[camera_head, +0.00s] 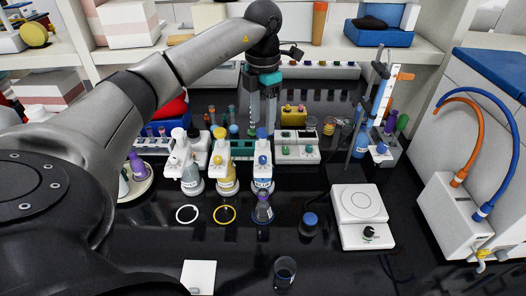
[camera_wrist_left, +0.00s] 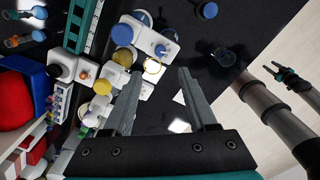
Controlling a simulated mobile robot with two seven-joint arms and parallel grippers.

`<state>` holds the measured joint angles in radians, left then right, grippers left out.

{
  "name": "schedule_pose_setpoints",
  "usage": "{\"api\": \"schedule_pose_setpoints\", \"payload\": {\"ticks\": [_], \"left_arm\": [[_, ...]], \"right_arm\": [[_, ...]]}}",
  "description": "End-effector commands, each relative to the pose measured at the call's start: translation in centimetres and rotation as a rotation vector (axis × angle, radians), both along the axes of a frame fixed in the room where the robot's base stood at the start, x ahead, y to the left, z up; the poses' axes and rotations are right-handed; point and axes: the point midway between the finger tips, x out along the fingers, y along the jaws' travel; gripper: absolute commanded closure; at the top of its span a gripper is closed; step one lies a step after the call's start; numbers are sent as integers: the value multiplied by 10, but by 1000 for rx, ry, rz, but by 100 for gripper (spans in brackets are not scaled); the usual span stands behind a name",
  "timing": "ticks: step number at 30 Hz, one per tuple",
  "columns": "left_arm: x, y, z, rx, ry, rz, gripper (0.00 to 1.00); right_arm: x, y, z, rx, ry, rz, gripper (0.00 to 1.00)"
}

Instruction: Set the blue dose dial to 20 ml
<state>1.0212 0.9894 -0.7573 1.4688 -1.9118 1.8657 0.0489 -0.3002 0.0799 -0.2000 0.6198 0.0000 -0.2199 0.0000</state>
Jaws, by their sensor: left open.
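The blue-topped dispenser bottle (camera_head: 262,182) stands third in a row, right of a yellow one and a white one. Its blue dose dial (camera_head: 263,160) faces the front, below the blue top cap (camera_head: 262,132). In the left wrist view the blue dial (camera_wrist_left: 161,50) shows beyond the fingertips, beside the blue cap (camera_wrist_left: 142,18). My left gripper (camera_head: 262,120) is open and empty, fingers pointing down, above and behind the blue bottle, apart from it. Its fingers also show in the wrist view (camera_wrist_left: 160,74). My right gripper (camera_wrist_left: 287,76) shows small at the right; its opening is unclear. The dial's setting is unreadable.
A glass vessel (camera_head: 263,209) stands in front of the blue bottle. The yellow bottle (camera_head: 226,182) is close on its left. The front bench is mostly clear.

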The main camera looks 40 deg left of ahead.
Motion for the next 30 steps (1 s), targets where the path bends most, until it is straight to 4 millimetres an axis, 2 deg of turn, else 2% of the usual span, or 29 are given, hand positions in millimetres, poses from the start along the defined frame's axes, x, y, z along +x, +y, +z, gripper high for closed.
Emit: {"api": "schedule_pose_setpoints", "payload": {"ticks": [9,15,21,30], "left_arm": [[-1,-1,-70,-2,5,-1,42],[0,-1,-101,-4,2,-2,42],[0,-1,-114,-2,0,-1,42],[0,-1,-116,-2,-1,-2,44]], "right_arm": [[0,0,12,0,0,0,50],[0,0,16,0,0,0,50],[0,0,17,0,0,0,50],[0,0,17,0,0,-1,50]]}}
